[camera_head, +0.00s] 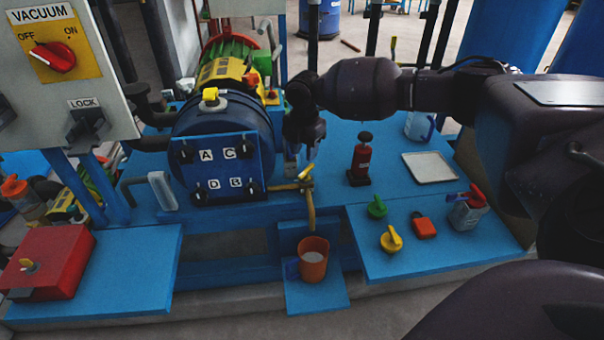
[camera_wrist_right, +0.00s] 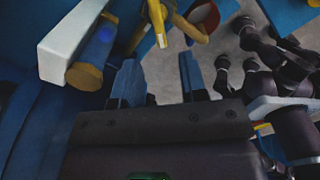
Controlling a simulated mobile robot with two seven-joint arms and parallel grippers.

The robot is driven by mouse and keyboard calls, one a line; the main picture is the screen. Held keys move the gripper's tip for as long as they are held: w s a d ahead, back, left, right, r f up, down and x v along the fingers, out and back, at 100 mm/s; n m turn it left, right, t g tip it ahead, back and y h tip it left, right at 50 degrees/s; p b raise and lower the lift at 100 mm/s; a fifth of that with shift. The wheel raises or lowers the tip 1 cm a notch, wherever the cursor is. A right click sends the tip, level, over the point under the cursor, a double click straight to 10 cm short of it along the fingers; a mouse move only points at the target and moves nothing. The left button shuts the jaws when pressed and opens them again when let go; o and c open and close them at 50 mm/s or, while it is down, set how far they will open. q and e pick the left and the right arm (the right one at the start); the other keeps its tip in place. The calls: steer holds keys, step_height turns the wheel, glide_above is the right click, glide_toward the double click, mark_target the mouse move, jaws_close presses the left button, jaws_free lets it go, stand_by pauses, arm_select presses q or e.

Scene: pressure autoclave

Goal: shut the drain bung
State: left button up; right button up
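A yellow lever (camera_head: 306,172) sits on the brass drain pipe (camera_head: 311,210) at the lower right of the blue vessel (camera_head: 225,135). I see no separately marked bung. The pipe's spout hangs above an orange cup (camera_head: 313,258). My right gripper (camera_head: 303,160) is just above the lever, partly hidden by its own wrist. In the right wrist view, my right gripper (camera_wrist_right: 162,80) has its blue fingers apart with nothing between them. The yellow lever (camera_wrist_right: 157,20) and brass pipe (camera_wrist_right: 190,28) lie beyond the fingertips, apart from them. My left gripper is not in view.
A white bar (camera_wrist_right: 70,40) and a brass-ended blue cylinder (camera_wrist_right: 86,75) lie left of the fingers. The vessel's lettered front plate (camera_head: 222,168) is close by.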

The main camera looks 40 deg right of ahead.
mark_target(304, 172)
step_height(304, 172, down, 6)
steer(key=shift+f+b, duration=0.25)
steer(key=shift+b, duration=0.4)
steer(key=shift+f, duration=0.85)
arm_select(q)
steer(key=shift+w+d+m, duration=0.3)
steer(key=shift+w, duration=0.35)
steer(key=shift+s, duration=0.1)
arm_select(e)
jaws_close()
